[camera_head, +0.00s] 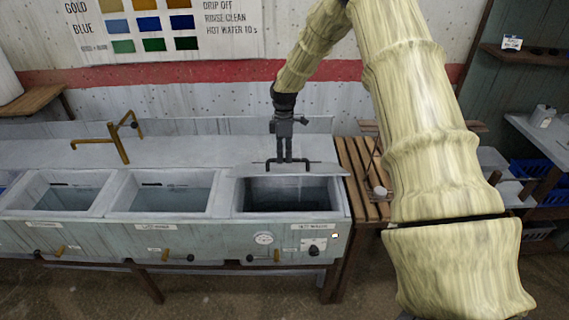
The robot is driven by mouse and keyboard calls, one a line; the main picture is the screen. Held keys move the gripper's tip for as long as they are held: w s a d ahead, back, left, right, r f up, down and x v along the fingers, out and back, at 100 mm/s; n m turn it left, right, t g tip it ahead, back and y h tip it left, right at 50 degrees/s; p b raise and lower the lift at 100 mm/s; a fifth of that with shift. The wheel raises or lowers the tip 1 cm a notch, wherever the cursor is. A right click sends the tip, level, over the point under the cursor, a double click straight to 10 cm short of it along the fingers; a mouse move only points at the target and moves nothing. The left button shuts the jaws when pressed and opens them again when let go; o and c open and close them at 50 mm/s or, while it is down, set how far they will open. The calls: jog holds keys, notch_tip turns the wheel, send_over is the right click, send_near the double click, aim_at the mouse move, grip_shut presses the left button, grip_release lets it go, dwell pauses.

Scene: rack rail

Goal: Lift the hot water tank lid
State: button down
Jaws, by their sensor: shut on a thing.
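The hot water tank (334,211) is the rightmost basin of the long sink unit, with a dial and a knob on its front. Its grey lid (255,170) is at the tank's back edge, and the dark inside of the tank shows in front of it. My gripper (288,160) points down from above and is shut on the dark lid handle (307,165). My arm comes in from the upper right. The lid's exact tilt is hard to tell from this view.
A slatted wooden rack (360,180) stands just right of the tank. Shelves with blue crates (530,170) are at far right. A wall with a colour chart (150,25) is behind.

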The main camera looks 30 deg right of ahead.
jog(key=shift+w+d+r, duration=0.6)
jog(key=shift+w+r, duration=0.15)
jog(key=shift+w, duration=0.2)
jog(key=shift+w+d+r, duration=0.6)
jog(key=shift+w+r, duration=0.15)
jog(key=shift+w, duration=0.15)
jog(key=c, duration=1.5)
grip_release()
jog(key=shift+w+f, duration=0.1)
jog(key=shift+f, duration=0.05)
jog(key=shift+o, duration=0.2)
jog(key=shift+w+d+f, duration=0.1)
jog(key=shift+w+f, duration=0.05)
jog(key=shift+w, duration=0.1)
notch_tip(320, 180, up, 12)
jog(key=w+d, duration=0.1)
jog(key=shift+w, duration=0.4)
jog(key=shift+d+f, duration=0.1)
jog(key=shift+d, duration=0.05)
